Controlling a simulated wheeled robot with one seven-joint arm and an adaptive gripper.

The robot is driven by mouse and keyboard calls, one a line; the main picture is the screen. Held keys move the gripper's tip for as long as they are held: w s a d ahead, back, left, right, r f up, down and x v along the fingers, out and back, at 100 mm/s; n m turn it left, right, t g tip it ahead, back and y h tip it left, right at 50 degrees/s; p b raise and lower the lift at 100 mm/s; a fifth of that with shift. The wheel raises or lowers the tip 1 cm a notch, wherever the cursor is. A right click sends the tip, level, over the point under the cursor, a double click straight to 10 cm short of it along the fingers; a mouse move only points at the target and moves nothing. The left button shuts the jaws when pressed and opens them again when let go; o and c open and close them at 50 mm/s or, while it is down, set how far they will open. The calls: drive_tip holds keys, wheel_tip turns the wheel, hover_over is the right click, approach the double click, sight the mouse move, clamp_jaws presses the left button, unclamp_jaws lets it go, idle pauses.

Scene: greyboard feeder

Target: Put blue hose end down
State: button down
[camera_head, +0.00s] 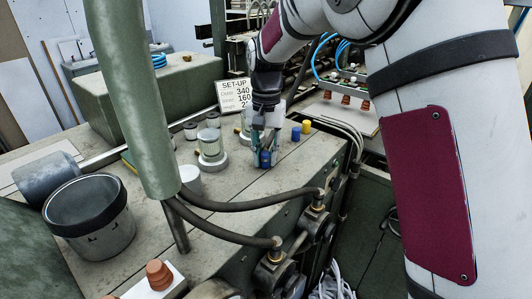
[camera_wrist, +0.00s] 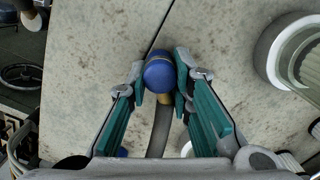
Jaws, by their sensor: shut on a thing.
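The blue hose end (camera_wrist: 160,73) is between my gripper's teal-padded fingertips in the wrist view. A brass-coloured collar (camera_wrist: 167,98) and a grey hose (camera_wrist: 160,132) run from it back toward my gripper's palm. In the head view my gripper (camera_head: 264,150) points down over the grey bench top, shut on the blue hose end (camera_head: 265,159). The hose end is at or just above the bench surface; I cannot tell if it touches. Much of the hose is hidden by my gripper.
A blue cap (camera_head: 296,133) and a yellow cap (camera_head: 306,127) stand to the right. A glass jar (camera_head: 210,146) on a white base stands left. Dark hoses (camera_head: 245,204) cross the bench's front. A dark-rimmed pot (camera_head: 90,207) sits left. The bench (camera_head: 222,187) is bare between.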

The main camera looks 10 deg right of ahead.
sight(266, 150)
drive_tip(key=shift+f, duration=0.1)
drive_tip(key=c, duration=1.4)
unclamp_jaws()
wheel_tip(266, 150, up, 11)
drive_tip(key=w+b, duration=0.1)
drive_tip(key=b, duration=0.2)
drive_tip(key=s+d+r+t, duration=0.2)
drive_tip(key=s+d+r, duration=0.2)
drive_tip(key=s+d, duration=0.15)
drive_tip(key=s+d+f+n+t, duration=0.1)
drive_tip(key=s+d+f, duration=0.1)
drive_tip(key=s, duration=0.5)
drive_tip(key=s+d+f+n+t, duration=0.1)
drive_tip(key=s+d+f+t, duration=0.1)
drive_tip(key=s, duration=0.5)
drive_tip(key=s+d+f+n+t, duration=0.1)
drive_tip(key=s+d+f, duration=0.1)
drive_tip(key=s, duration=0.5)
drive_tip(key=shift+d+n, duration=0.3)
drive_tip(key=shift+d, duration=0.6)
